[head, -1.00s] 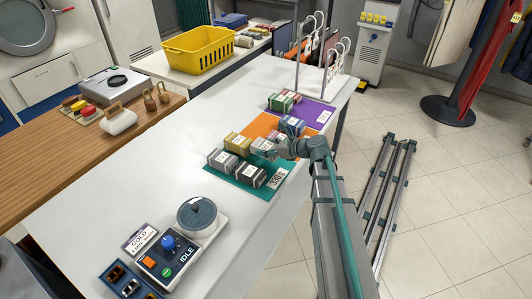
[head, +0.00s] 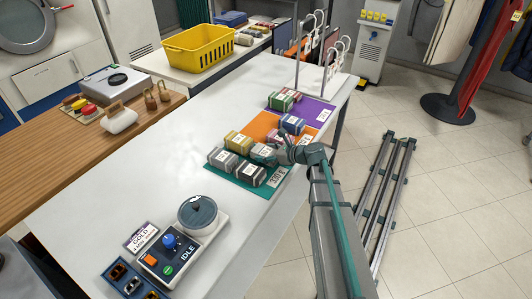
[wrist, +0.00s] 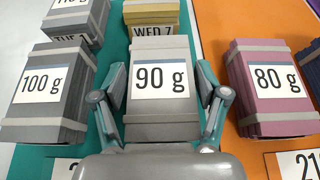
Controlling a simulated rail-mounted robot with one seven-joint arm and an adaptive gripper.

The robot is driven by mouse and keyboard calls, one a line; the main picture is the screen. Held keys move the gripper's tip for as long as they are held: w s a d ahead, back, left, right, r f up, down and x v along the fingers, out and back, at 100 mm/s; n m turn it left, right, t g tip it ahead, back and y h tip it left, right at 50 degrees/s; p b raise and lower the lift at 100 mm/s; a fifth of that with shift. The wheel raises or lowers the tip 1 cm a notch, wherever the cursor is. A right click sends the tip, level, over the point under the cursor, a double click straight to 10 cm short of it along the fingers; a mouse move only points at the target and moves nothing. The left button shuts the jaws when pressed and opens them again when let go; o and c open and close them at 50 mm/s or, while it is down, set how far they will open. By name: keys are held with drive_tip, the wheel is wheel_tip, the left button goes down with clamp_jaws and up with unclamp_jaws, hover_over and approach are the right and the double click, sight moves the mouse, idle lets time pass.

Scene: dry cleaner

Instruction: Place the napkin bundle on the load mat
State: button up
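A light grey banded bundle labelled 90 g (wrist: 160,90) stands between the two fingers of my gripper (wrist: 165,98). The fingers lie close along its sides; whether they press on it is unclear. In the head view my gripper (head: 279,155) is low over the right side of the teal mat (head: 222,174). The 90 g bundle is near the border of the teal and orange mats. An orange mat (head: 262,125) and a purple mat (head: 312,109) lie behind. No readable label tells me which mat is the load mat or which bundle is the napkins.
A 100 g grey bundle (wrist: 40,90) stands close left, a yellow bundle (wrist: 150,14) behind, and an 80 g pink bundle (wrist: 270,90) right on orange. A dark bundle (head: 250,173) is on teal. The white table's left side (head: 130,180) is clear.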

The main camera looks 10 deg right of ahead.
drive_tip(key=shift+o, duration=0.6)
drive_tip(key=shift+r, duration=0.1)
drive_tip(key=shift+s+d+r, duration=0.1)
drive_tip(key=b+v, duration=0.2)
drive_tip(key=v, duration=0.8)
drive_tip(key=shift+s+d+r, duration=0.1)
drive_tip(key=shift+s+d, duration=0.1)
drive_tip(key=shift+d, duration=0.1)
drive_tip(key=shift+o, duration=0.5)
drive_tip(key=shift+s+d+r, duration=0.25)
drive_tip(key=shift+s+d, duration=0.05)
drive_tip(key=shift+r, duration=0.1)
